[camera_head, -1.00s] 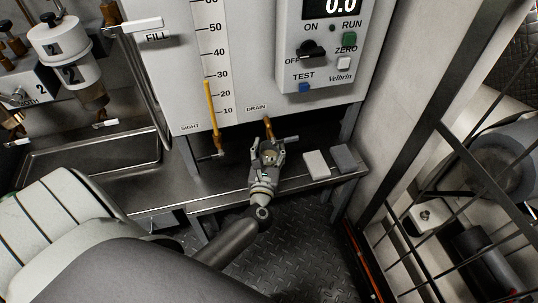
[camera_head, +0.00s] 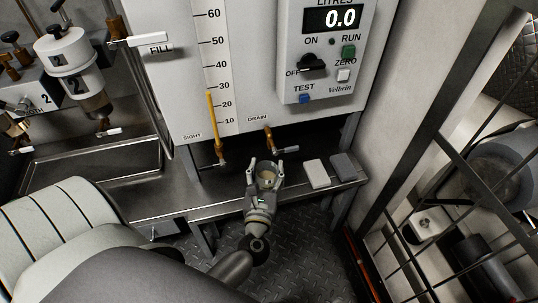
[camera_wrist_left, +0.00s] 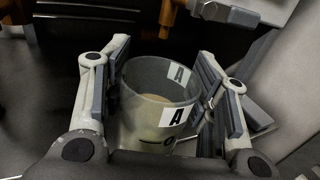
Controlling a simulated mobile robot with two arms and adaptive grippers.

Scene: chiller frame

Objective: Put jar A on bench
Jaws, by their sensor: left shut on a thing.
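Jar A (camera_wrist_left: 152,110) is a clear open-topped jar with a white label reading "A"; the left wrist view looks down into it. Something pale shows inside, low down. My left gripper (camera_wrist_left: 155,90) is shut on the jar, one finger on each side. In the head view the left gripper (camera_head: 265,172) holds the jar (camera_head: 266,177) upright, just in front of the brass drain tap. The bench (camera_head: 225,197) is the narrow metal shelf under the panel. I cannot tell whether the jar touches it. My right gripper is not in view.
A white block (camera_head: 316,174) and a grey block (camera_head: 344,167) lie on the bench to the right. The drain tap (camera_head: 268,139) and sight tap (camera_head: 219,154) hang from the panel. A metal tray (camera_head: 92,163) is at left. A dark cage (camera_head: 455,180) stands at right.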

